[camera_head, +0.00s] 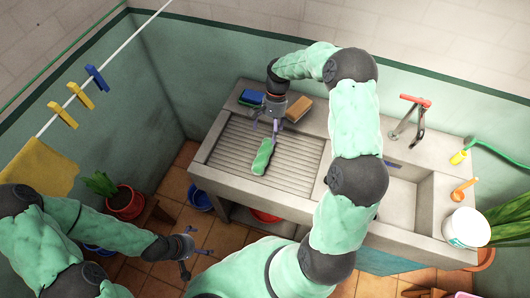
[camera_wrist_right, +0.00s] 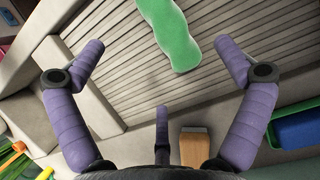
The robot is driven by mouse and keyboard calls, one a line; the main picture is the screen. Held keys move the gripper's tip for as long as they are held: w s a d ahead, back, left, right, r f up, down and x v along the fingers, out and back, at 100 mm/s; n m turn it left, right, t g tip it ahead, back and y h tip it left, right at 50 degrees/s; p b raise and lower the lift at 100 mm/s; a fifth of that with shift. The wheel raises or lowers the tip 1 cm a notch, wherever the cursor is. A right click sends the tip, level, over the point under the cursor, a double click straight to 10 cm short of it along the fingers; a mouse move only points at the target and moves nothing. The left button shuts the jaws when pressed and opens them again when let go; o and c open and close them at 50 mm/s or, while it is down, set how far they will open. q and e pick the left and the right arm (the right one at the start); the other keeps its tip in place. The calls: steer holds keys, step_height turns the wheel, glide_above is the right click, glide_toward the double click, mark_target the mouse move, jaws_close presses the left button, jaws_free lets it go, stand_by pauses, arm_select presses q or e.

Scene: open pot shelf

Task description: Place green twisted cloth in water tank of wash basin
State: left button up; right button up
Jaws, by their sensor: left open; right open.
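The green twisted cloth (camera_head: 263,157) lies on the ribbed washboard (camera_head: 225,158) of the grey wash basin. The water tank (camera_head: 398,198) is the deep compartment on the right of the basin, partly hidden by my right arm. My right gripper (camera_head: 276,132) is open and empty above the washboard, by the far end of the cloth. In the right wrist view the cloth (camera_wrist_right: 170,33) lies beyond my spread purple fingers, roughly between them and not held. My left gripper (camera_head: 188,258) is open and empty, low in front of the basin at the left.
A blue sponge (camera_head: 251,97) and a wooden brush (camera_head: 298,109) sit on the back ledge near my right gripper. A red-handled tap (camera_head: 408,115) stands behind the tank. A white bucket (camera_head: 465,228) and an orange-handled item (camera_head: 463,190) are at the right edge.

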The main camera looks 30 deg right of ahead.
mark_target(267, 152)
steer(key=b+x, duration=0.1)
steer(key=x, duration=0.9)
steer(key=shift+s+f, duration=0.15)
steer(key=shift+f, duration=0.25)
steer(key=c, duration=1.4)
steer(key=shift+r, duration=0.1)
